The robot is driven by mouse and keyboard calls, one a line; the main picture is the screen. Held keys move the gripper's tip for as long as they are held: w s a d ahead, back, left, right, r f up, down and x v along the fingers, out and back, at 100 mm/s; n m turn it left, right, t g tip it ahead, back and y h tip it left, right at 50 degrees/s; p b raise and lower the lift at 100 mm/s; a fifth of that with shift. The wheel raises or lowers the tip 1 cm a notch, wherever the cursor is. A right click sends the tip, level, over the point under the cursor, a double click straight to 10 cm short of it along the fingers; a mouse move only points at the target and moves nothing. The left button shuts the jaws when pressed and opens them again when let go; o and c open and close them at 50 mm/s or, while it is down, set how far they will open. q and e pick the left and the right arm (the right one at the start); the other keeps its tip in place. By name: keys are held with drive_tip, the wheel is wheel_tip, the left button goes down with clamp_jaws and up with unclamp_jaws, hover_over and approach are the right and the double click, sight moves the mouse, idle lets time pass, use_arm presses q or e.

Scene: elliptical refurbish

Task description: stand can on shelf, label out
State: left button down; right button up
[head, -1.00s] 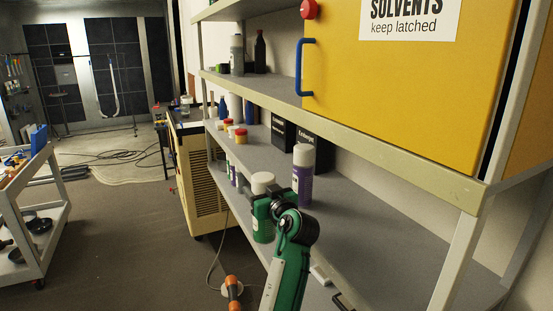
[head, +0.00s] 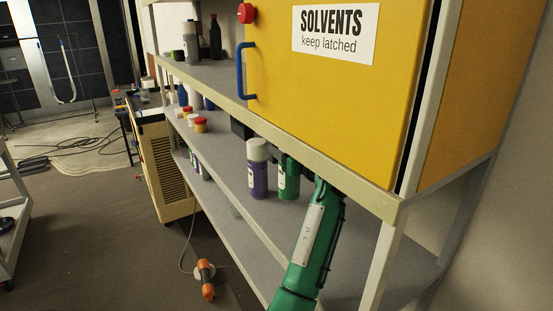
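A green can (head: 288,184) with a pale label is upright at the middle shelf in the head view, right beside a purple can (head: 257,175) with a white cap. Part of its pale label shows on its left side, facing the open front of the shelf. My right gripper (head: 287,161) is at the upper part of the green can. Its dark fingers are small and partly hidden, so I cannot tell whether they grip it. Whether the can's base touches the shelf is also unclear. My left gripper is out of view.
The middle shelf (head: 233,173) is bare in front of the purple can.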

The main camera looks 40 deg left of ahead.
use_arm(q)
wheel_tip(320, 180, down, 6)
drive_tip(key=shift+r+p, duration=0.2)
drive_tip(key=shift+p, duration=1.05)
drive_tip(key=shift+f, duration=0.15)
use_arm(e)
drive_tip(key=r, duration=0.1)
drive_tip(key=a+r, duration=0.1)
drive_tip(key=r, duration=0.1)
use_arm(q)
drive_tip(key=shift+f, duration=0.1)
use_arm(e)
drive_tip(key=shift+f, duration=0.1)
use_arm(q)
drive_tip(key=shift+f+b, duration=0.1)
drive_tip(key=shift+b, duration=0.2)
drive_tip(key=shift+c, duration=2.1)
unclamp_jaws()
use_arm(e)
drive_tip(key=shift+d+f, duration=0.1)
drive_tip(key=shift+d, duration=0.2)
